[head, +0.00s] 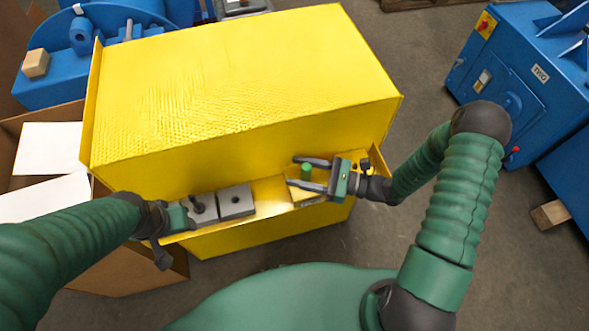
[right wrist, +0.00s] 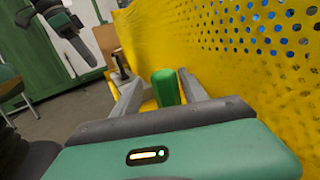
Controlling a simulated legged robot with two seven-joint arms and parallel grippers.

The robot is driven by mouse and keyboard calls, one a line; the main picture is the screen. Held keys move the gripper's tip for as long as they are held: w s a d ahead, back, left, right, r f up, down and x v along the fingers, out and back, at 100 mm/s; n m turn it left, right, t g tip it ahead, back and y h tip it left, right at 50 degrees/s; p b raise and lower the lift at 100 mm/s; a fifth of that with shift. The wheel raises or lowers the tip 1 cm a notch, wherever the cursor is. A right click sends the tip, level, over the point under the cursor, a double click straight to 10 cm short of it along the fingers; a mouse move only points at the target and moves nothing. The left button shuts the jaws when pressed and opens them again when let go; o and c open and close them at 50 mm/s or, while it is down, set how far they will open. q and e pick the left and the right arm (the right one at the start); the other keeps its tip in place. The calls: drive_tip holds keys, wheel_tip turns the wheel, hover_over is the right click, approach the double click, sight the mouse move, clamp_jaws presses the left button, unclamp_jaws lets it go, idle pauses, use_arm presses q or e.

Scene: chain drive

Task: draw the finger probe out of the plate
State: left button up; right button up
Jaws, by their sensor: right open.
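A green upright handle, which I take to be the finger probe (head: 306,171), stands at the right end of the yellow ledge. It stands on a yellow plate (head: 303,197), whose contact with it is partly hidden. My right gripper (head: 296,171) is open, with one finger on each side of the green handle. In the right wrist view the handle (right wrist: 166,88) stands between the two fingers, with a gap visible on its left. My left gripper (head: 192,210) is by the left end of the ledge, near the grey blocks. Its fingers are too unclear to read.
A big yellow box with a perforated guard (head: 240,80) rises right behind the ledge (head: 266,190). Two grey blocks (head: 236,201) with holes sit on the ledge's left part. A blue machine (head: 510,80) stands at right. Floor in front is partly clear.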

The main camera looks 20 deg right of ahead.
drive_tip(key=shift+w+a+f, duration=0.2)
drive_tip(key=shift+w+a, duration=0.2)
drive_tip(key=shift+w, duration=0.1)
drive_tip(key=shift+w+a+f, duration=0.15)
drive_tip(key=shift+w+a, duration=0.2)
drive_tip(key=shift+w, duration=0.1)
drive_tip(key=shift+s+d+r, duration=0.1)
drive_tip(key=shift+s+d, duration=0.05)
drive_tip(key=shift+d, duration=0.35)
drive_tip(key=shift+a, duration=0.4)
drive_tip(key=c, duration=0.9)
clamp_jaws()
drive_tip(key=shift+d, duration=0.15)
